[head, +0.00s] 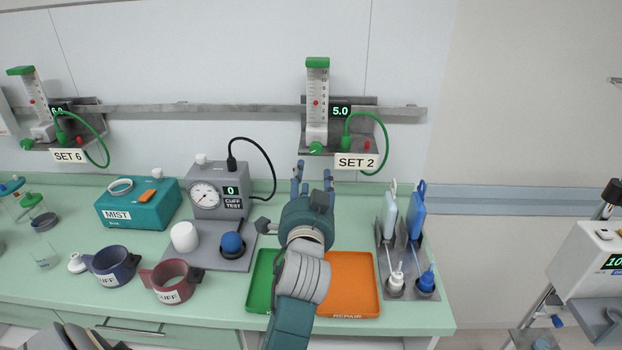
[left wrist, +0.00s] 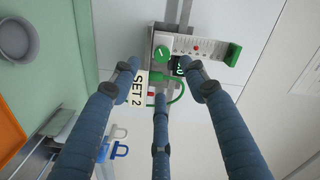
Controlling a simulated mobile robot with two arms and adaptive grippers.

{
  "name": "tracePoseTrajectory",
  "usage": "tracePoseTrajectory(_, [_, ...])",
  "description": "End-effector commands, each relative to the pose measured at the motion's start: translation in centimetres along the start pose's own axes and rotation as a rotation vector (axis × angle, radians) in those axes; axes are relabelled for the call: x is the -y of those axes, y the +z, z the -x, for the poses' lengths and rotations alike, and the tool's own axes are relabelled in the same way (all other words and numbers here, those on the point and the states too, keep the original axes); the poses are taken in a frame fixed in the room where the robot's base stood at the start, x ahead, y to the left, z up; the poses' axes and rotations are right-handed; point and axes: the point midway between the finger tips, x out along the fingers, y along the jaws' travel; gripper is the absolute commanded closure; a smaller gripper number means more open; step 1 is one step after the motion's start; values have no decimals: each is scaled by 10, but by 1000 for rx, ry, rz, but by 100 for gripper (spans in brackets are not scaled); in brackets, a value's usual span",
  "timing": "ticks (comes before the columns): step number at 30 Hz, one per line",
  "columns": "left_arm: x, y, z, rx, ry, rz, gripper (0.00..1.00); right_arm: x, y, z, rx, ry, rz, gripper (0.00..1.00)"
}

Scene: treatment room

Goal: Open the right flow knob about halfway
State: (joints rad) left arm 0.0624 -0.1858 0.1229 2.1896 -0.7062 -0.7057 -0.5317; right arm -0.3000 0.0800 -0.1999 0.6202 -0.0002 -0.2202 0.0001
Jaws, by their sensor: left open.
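The right flow meter (head: 317,100) is a clear upright tube with a green cap on the wall rail. Its green flow knob (head: 316,148) is at the tube's foot, above a "SET 2" label (head: 356,162); the display (head: 340,111) reads 5.0. A red float shows partway up the scale. My left gripper (head: 311,174) is open and empty, below and in front of this knob, not touching it. In the left wrist view the knob (left wrist: 162,52) shows a pale line and lies ahead, beyond the spread fingers (left wrist: 160,85). My right gripper is not in view.
A green hose (head: 380,140) loops just right of the knob. A second flow meter (head: 36,100) marked "SET 6" hangs at far left. Below my gripper are a green and an orange tray (head: 350,285); a gauge unit (head: 215,195) is left, a bottle holder (head: 408,270) right.

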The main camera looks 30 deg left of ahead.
Motion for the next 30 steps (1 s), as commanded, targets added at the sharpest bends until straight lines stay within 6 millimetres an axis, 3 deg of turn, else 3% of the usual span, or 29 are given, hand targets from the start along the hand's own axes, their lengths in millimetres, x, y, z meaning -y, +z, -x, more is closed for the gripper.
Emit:
tracePoseTrajectory(4, [-6,3,-4,-3,-8,169,56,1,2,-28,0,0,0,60])
tracePoseTrajectory(9, [-8,2,-6,-9,-11,572,56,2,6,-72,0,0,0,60])
tracePoseTrajectory(13, [-6,-2,-5,-11,-3,803,56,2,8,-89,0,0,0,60])
tracePoseTrajectory(20, [-1,-8,-17,-8,2,901,56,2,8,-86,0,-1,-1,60])
tracePoseTrajectory(30, [0,-8,-80,-6,1,897,56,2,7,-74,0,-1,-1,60])
